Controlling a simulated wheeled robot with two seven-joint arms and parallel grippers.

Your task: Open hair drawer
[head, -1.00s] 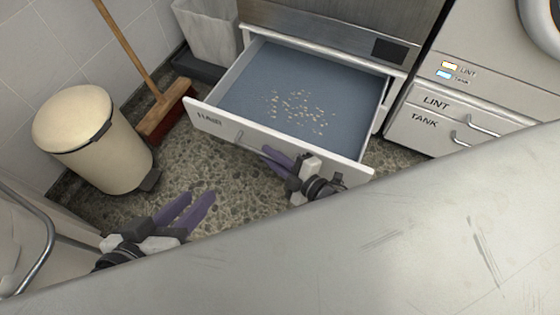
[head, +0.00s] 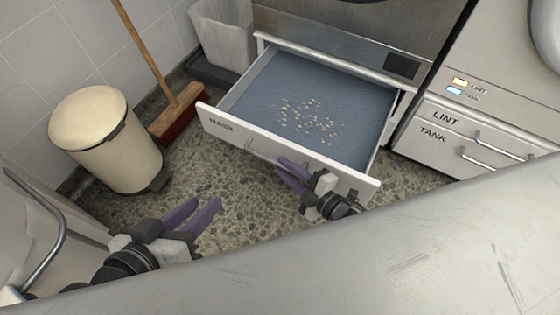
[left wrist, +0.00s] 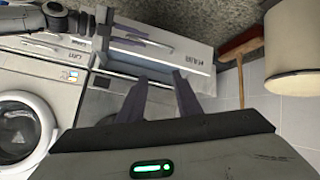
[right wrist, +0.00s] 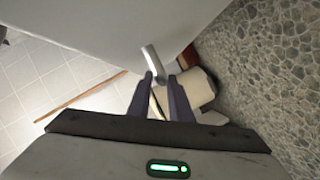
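The hair drawer (head: 219,124), a white-fronted drawer marked HAIR with a blue-grey inside, is pulled well out of its cabinet. Pale crumbs lie on its floor. Its bar handle shows in the right wrist view (right wrist: 152,60), just beyond and partly between the fingertips. My right gripper (head: 280,168) is at the drawer front, near the handle's right part. Its purple fingers are parted by a narrow gap; whether they touch the bar is hard to see. My left gripper (head: 205,208) is open and empty over the floor, left of the drawer; its parted fingers show in the left wrist view (left wrist: 162,80).
A cream pedal bin (head: 105,145) stands at the left, with a broom (head: 178,115) by the wall behind it. The closed lint tank front (head: 450,130) is at the right. A pale metal surface (head: 380,260) fills the foreground.

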